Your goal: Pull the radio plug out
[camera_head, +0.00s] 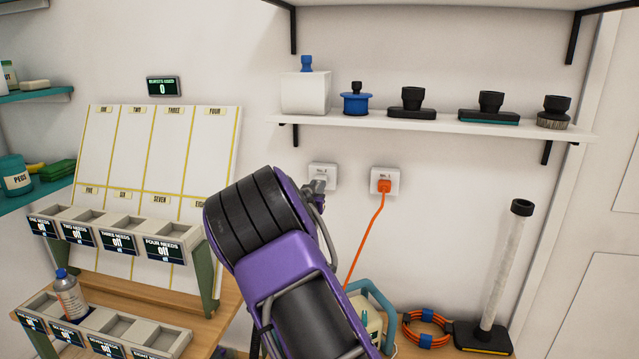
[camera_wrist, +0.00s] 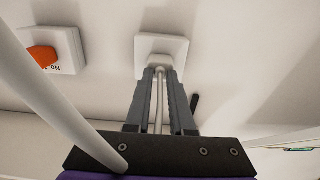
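Two white wall sockets show in the head view. The right one, No. 1, (camera_head: 394,190) holds an orange plug (camera_head: 384,186), also in the wrist view (camera_wrist: 42,56). The left socket, No. 2, (camera_head: 327,169) is also in the wrist view (camera_wrist: 150,44). My gripper (camera_head: 319,186) is at it. In the wrist view, my gripper's fingertips (camera_wrist: 160,75) sit close together on both sides of a pale plug (camera_wrist: 160,69) at that socket and look shut on it. Its pale cord hangs between the fingers. The frames do not show clearly which plug is the radio's.
An orange cord (camera_head: 364,239) runs down behind a teal-handled object (camera_head: 373,322), partly hidden by my arm. A shelf (camera_head: 440,126) with mop-like heads is above the sockets. A coiled orange cable (camera_head: 427,327) and an upright white tube (camera_head: 503,268) stand at right.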

